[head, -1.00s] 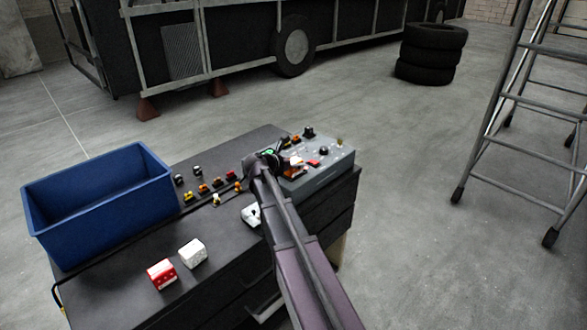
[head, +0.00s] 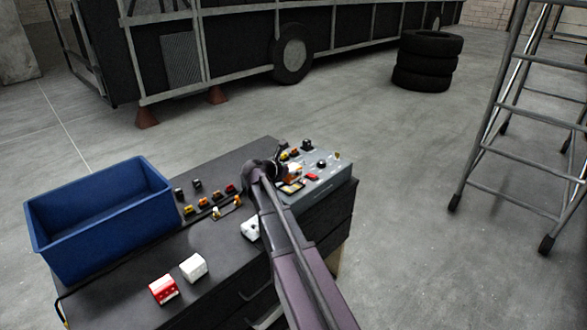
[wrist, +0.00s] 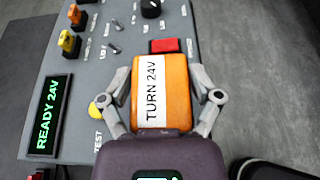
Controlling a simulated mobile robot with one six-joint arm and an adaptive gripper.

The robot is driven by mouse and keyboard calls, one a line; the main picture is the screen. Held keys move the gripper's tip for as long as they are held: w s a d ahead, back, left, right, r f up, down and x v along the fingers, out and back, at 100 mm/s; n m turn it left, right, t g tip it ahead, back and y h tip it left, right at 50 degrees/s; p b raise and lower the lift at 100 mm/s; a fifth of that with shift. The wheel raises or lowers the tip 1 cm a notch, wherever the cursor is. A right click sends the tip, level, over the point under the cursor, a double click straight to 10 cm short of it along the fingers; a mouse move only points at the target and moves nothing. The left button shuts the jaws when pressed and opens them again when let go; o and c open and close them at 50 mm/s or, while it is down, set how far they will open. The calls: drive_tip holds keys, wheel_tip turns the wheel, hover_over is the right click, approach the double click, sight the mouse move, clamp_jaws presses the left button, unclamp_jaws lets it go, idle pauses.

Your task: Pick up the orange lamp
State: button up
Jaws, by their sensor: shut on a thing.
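The orange lamp (wrist: 178,92) is a rounded block with a white label reading "TURN 24V". In the wrist view it sits between the two grey fingers of my gripper (wrist: 168,98), which is shut on its sides. The lamp is in front of the grey test console (wrist: 115,72); I cannot tell how far it stands above the panel. In the head view my gripper (head: 278,168) is over the left part of the console (head: 328,172), and my arm hides part of that area.
The console carries knobs, switches, a red button (wrist: 165,46) and a green "READY 24V" display (wrist: 47,115). On the bench are several small coloured lamps, a red-and-white box (head: 163,290), a white box (head: 193,267) and a blue bin (head: 105,245). A ladder (head: 490,150) stands right.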

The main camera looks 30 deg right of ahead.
drive_tip(key=s+a, duration=0.2)
drive_tip(key=s, duration=0.5)
drive_tip(key=s+a+r+p, duration=0.1)
drive_tip(key=s+a, duration=0.2)
drive_tip(key=s, duration=0.4)
drive_tip(key=shift+s+r, duration=0.15)
drive_tip(key=shift+s, duration=0.15)
idle(1.3)
